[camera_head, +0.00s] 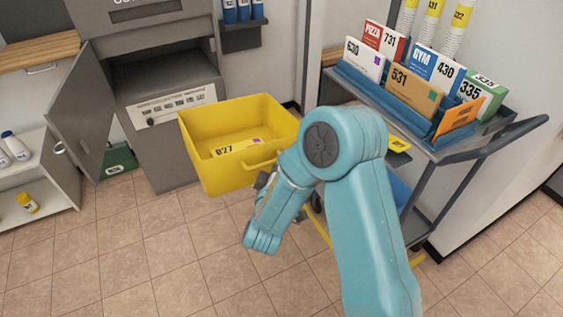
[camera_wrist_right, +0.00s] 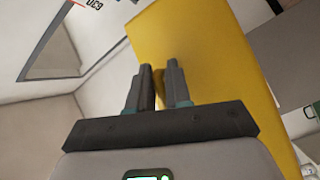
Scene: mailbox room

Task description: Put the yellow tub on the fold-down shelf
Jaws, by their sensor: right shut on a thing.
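The yellow tub (camera_head: 225,178) hangs in the air near the middle of the head view, open side up and slightly tilted. A yellow envelope marked 027 (camera_head: 237,147) lies inside it. My right gripper (camera_head: 266,180) is at the tub's near right side, by its handle (camera_head: 262,164), and is shut on the tub. My forearm partly hides the grip. In the right wrist view the fingers (camera_wrist_right: 163,78) stand against the yellow wall (camera_wrist_right: 215,55). I cannot tell which surface is the fold-down shelf. My left gripper is out of view.
A grey cabinet (camera_head: 175,165) with an open door (camera_head: 82,112) stands behind the tub. A wooden-topped counter (camera_head: 38,50) is at the left. A blue-grey cart (camera_head: 440,155) with parcels stands at the right. A green box (camera_head: 118,160) sits on the floor. The front tiled floor is clear.

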